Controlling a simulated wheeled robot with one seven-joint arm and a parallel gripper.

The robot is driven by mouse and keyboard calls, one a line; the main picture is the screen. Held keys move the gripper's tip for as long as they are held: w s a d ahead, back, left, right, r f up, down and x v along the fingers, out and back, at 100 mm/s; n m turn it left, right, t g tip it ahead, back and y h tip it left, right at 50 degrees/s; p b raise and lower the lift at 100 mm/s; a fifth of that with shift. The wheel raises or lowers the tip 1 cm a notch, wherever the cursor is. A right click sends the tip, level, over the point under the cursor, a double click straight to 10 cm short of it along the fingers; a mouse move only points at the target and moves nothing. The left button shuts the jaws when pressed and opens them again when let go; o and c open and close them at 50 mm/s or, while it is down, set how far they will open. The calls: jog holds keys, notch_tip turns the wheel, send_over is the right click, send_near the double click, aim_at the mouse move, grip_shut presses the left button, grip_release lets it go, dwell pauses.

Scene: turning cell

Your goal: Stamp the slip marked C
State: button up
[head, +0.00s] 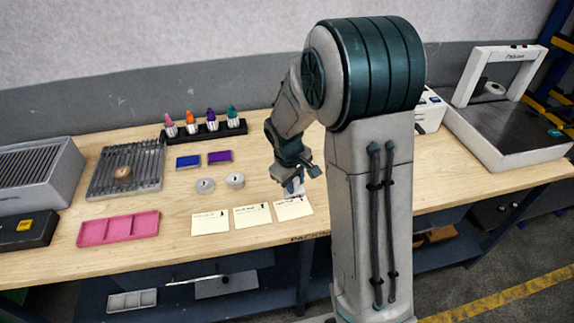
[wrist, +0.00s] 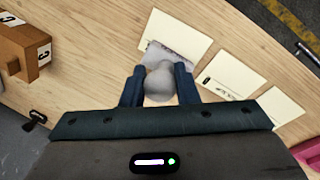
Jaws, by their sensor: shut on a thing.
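Three cream slips lie in a row near the table's front edge: a left slip (head: 210,222), a middle slip (head: 252,216) and a right slip (head: 295,210). Their marks are too small to read. My gripper (head: 294,190) is shut on a stamp, whose rounded grey handle (wrist: 160,80) shows between the blue fingers in the wrist view. The stamp is over or on the inner edge of the right slip, which also shows in the wrist view (wrist: 182,32); contact cannot be told. A blue ink pad (head: 188,162) and a purple ink pad (head: 220,156) lie behind.
Two pale rolls (head: 204,186) stand between the pads and slips. A rack of coloured bottles (head: 205,133) is at the back. A pink tray (head: 118,229) and a metal grille (head: 127,168) are left. A brown box (wrist: 25,48) shows in the wrist view.

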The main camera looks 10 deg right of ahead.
aim_at(294, 196)
jog(key=shift+w+d, duration=0.1)
jog(key=shift+w, duration=0.25)
jog(key=shift+d, duration=0.1)
jog(key=shift+s+f+b, duration=0.1)
jog(key=shift+f+b, duration=0.4)
jog(key=shift+f, duration=0.05)
jog(key=shift+a+f+b, duration=0.2)
jog(key=shift+f+b, duration=1.45)
jog(key=shift+f, duration=0.75)
jog(key=shift+f+b, duration=0.55)
jog(key=shift+b, duration=0.05)
jog(key=shift+r, duration=0.1)
jog(key=shift+r+p, duration=2.45)
jog(key=shift+r, duration=1)
jog(key=shift+s+f, duration=0.1)
